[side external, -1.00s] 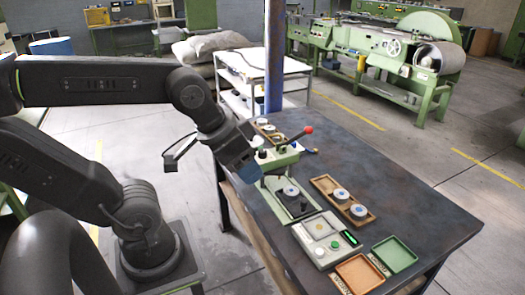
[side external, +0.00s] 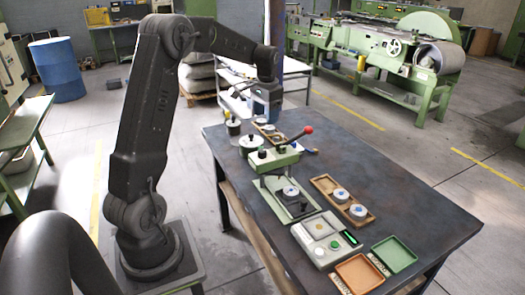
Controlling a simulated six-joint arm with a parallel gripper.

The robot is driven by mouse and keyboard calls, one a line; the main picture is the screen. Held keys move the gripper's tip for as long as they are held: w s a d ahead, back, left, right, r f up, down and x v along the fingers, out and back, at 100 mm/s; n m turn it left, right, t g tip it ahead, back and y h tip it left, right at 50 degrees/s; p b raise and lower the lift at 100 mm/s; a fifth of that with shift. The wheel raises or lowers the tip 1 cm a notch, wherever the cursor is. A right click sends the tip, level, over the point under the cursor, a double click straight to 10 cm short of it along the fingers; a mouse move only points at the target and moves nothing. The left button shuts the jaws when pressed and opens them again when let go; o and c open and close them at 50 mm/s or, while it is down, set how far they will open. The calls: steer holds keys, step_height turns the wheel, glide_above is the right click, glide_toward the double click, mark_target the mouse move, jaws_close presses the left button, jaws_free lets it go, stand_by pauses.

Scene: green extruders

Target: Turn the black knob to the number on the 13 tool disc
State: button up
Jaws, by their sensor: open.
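A green press (side external: 275,158) with a red-tipped lever stands on the dark table. A small black knob (side external: 262,153) shows on its head; its setting is too small to read. A grey tool disc (side external: 291,191) sits on the press base. Two more discs (side external: 341,194) lie in a wooden tray (side external: 324,184), and others lie in a wooden tray (side external: 262,123) behind the press. I cannot read their numbers. My gripper (side external: 268,119) points down above the back tray, beyond the press. It is open, and its fingertips are hard to make out.
A control box (side external: 326,239), an orange tray (side external: 358,273) and a green tray (side external: 395,253) are in front. The table's right side is clear.

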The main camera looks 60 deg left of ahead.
mark_target(262, 151)
steer(key=f, duration=0.5)
steer(key=a+f, duration=0.1)
steer(key=f, duration=0.3)
steer(key=a+f, duration=0.1)
steer(key=f, duration=0.4)
steer(key=shift+f, duration=0.35)
steer(key=c, duration=0.9)
steer(key=shift+c, duration=0.2)
steer(key=n, duration=0.3)
steer(key=shift+n, duration=2.4)
